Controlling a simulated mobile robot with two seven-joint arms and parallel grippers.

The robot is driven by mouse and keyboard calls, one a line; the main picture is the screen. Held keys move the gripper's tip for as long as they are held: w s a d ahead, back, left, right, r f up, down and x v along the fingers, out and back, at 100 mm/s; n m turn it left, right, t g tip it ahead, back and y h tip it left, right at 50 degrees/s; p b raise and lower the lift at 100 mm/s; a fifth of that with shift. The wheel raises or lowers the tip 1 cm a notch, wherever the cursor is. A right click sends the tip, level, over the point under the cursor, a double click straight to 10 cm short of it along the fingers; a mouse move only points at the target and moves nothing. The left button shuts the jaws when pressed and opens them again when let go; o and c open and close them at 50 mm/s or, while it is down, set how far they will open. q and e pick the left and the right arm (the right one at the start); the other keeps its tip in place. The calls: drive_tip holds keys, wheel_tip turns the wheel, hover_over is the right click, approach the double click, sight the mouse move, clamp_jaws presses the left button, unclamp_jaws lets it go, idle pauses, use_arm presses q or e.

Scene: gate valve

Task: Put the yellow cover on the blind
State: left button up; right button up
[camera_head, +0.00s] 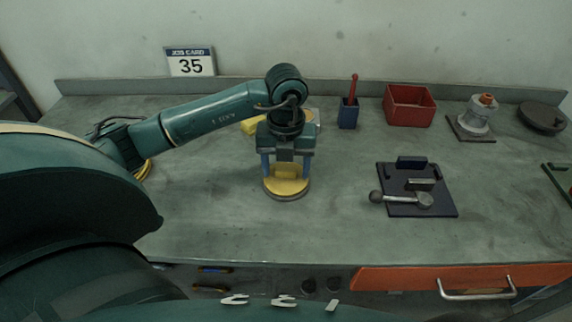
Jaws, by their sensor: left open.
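My left gripper (286,176) points down over the middle of the table. It is open, with one bluish finger on each side of a yellow piece. This yellow piece, which looks like the yellow cover (287,187), sits low on a round grey disc (288,198), which may be the blind. The gripper hides part of the cover, and I cannot tell whether the fingers touch it. Another yellow piece (251,126) shows behind my left arm, partly hidden. My right gripper is not in view.
To the right are a dark plate with a ball-ended lever (400,208), a blue holder with a red handle (348,113), a red bin (409,105), a grey fitting on a plate (476,117) and a dark round disc (543,118). The table's left front is clear.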

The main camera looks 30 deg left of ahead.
sight(286, 171)
use_arm(q)
drive_tip(key=shift+r, duration=0.3)
wheel_tip(286, 171, up, 12)
drive_tip(key=shift+f, duration=0.1)
drive_tip(key=shift+s+f, duration=0.1)
idle(0.5)
